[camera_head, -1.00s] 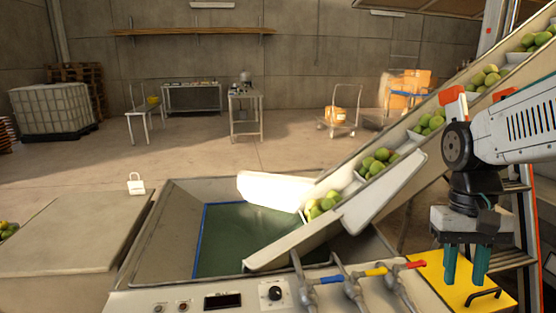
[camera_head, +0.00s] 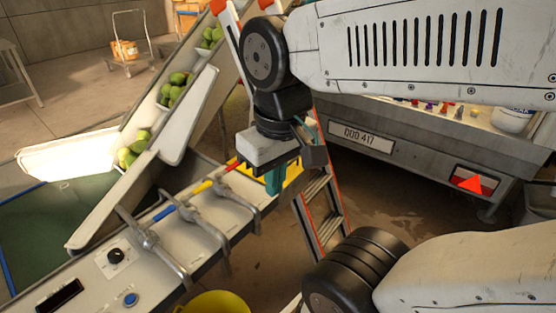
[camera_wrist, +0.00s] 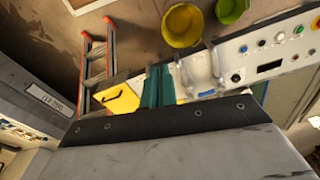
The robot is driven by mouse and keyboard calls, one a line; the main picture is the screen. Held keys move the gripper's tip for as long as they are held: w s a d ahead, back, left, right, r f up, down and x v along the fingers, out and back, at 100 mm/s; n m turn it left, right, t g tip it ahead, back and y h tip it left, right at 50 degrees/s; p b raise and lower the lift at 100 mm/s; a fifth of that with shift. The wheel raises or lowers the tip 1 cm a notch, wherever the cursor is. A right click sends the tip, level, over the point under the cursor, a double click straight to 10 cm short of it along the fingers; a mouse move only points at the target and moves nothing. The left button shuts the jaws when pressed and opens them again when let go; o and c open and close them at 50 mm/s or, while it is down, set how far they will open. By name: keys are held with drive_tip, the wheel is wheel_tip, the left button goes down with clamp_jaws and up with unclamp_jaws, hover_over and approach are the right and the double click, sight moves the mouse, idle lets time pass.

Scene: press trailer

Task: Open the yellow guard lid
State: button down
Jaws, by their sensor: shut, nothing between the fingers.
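The yellow guard lid (camera_head: 292,174) is mostly hidden behind my gripper in the head view. The wrist view shows more of the lid (camera_wrist: 122,103), lying flat at the end of the machine, with a dark handle (camera_wrist: 112,95) near its outer edge. My gripper (camera_head: 273,183) points down over the lid. Its teal fingers (camera_wrist: 157,82) are together and empty, and they hide part of the lid in the wrist view. The handle is to the left of the fingers there. I cannot tell whether the fingertips touch the lid.
An orange stepladder (camera_head: 326,200) stands close on the other side, with a trailer (camera_head: 430,152) beyond. Yellow (camera_wrist: 182,25) and green (camera_wrist: 230,10) buckets are on the floor.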

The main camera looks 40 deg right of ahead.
drive_tip(key=w+d+f+m+g+y, duration=0.2)
drive_tip(key=d+f+m+g+y, duration=0.1)
drive_tip(key=d+f+m, duration=0.25)
drive_tip(key=m+t+h, duration=0.1)
drive_tip(key=m+t, duration=1.5)
drive_tip(key=m, duration=1.2)
approach(299, 169)
wheel_tip(299, 169, up, 3)
drive_tip(key=s+a, duration=0.2)
drive_tip(key=a, duration=0.1)
drive_tip(key=x, duration=1)
drive_tip(key=shift+d+f, duration=0.15)
drive_tip(key=shift+f, duration=0.05)
drive_tip(key=shift+r, duration=0.1)
